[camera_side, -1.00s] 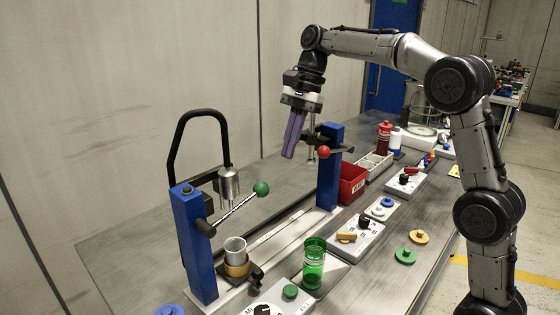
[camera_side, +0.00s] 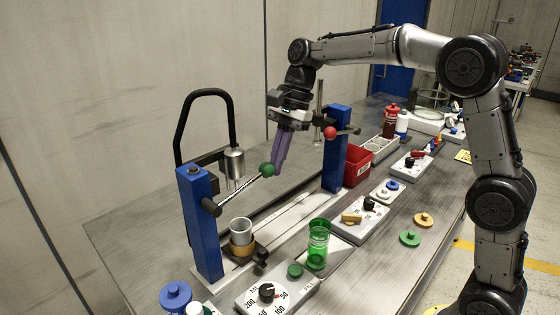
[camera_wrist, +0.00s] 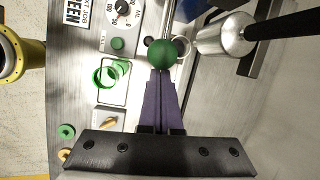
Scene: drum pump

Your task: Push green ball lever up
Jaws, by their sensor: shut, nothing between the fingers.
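The green ball (camera_side: 268,170) sits at the end of a metal lever rod (camera_side: 240,190) that tilts up to the right from the left blue post (camera_side: 199,225). My gripper (camera_side: 277,172) is shut and empty, its purple fingers pointing down with their tips right beside the ball. In the wrist view the green ball (camera_wrist: 162,54) is just past the shut fingertips (camera_wrist: 161,76). I cannot tell for certain whether they touch. Another lever with a red ball (camera_side: 330,133) is on the right blue post (camera_side: 337,150), behind my fingers.
A metal cylinder (camera_side: 235,163) hangs by the left post, with a black curved handle (camera_side: 181,125) behind it. A metal cup (camera_side: 241,231) stands below the lever.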

